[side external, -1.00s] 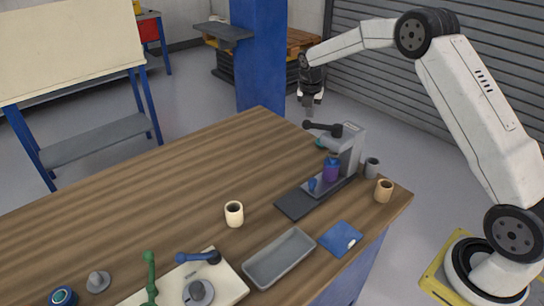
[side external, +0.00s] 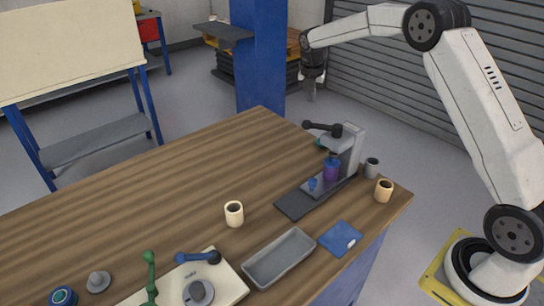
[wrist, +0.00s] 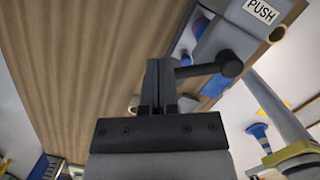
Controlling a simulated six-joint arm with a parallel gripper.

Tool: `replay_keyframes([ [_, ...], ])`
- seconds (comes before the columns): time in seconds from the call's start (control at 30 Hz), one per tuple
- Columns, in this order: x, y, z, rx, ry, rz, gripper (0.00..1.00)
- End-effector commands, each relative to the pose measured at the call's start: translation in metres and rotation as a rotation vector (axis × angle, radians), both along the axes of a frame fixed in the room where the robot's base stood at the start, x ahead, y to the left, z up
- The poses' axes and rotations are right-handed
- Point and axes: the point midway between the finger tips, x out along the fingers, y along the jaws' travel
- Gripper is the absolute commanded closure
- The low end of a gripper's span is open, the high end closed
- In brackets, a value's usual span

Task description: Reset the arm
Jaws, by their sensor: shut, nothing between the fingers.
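My gripper (side external: 311,92) hangs in the air beyond the far right corner of the wooden table, pointing down. It is shut with nothing in it and touches nothing. In the wrist view my gripper's fingers (wrist: 159,88) are together, with the table top behind them. Above the table's right end my arm reaches over from the yellow base plate at lower right. A grey press-like device (side external: 346,150) with a black lever stands below and near the gripper. A purple roller (side external: 331,169) stands upright in it.
A cream board with blue and green levers (side external: 228,287) lies at the front. The table's far middle is clear.

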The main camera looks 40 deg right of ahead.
Motion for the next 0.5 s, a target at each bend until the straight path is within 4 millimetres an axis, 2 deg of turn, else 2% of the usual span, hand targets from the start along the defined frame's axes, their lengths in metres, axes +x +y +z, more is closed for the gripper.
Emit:
replay_keyframes([
  [0.33,-0.0009,0.0012,0.0001,0.002,-0.002,-0.009,1.00],
  [0.5,-0.0065,0.0089,0.0000,0.015,-0.017,-0.069,1.00],
])
